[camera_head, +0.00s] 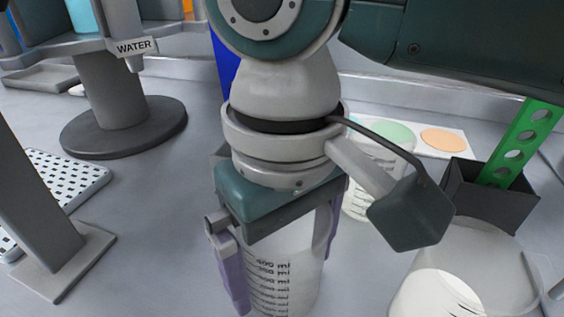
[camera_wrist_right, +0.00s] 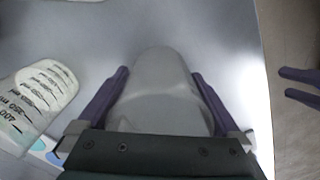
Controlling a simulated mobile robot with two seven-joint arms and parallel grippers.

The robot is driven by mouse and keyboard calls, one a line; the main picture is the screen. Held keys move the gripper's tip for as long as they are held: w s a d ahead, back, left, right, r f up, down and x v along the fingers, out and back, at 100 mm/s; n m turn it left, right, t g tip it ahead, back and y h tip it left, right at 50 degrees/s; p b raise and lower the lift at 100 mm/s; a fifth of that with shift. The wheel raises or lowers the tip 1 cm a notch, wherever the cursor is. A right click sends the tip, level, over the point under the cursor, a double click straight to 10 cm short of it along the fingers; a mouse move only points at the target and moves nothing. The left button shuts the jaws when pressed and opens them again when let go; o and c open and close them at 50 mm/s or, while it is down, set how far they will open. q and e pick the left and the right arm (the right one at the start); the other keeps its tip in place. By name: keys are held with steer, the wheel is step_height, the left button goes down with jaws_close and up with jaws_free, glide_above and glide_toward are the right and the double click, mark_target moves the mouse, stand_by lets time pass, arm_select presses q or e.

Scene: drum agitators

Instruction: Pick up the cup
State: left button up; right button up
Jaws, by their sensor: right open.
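The cup (camera_head: 290,270) is a clear measuring beaker with black ml marks, upright at the bottom centre of the head view. My right gripper (camera_head: 283,282) is open over it, pointing down, with one purple finger on each side. In the right wrist view the cup (camera_wrist_right: 160,85) looks pale grey and lies between the two spread fingers (camera_wrist_right: 160,74), which do not clamp it. Its rim is hidden under the gripper body in the head view. At the right edge of the wrist view, two purple fingers of my left gripper (camera_wrist_right: 301,87) are apart with nothing between them.
A second marked beaker (camera_head: 360,195) stands close behind the cup. A translucent container (camera_head: 515,265) is at lower right, near a dark box (camera_head: 460,190) holding a green perforated strip (camera_head: 518,145). The WATER dispenser (camera_head: 110,95) and a dotted tray (camera_head: 75,180) are left.

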steer(key=shift+c, duration=0.4)
steer(key=c, duration=0.9)
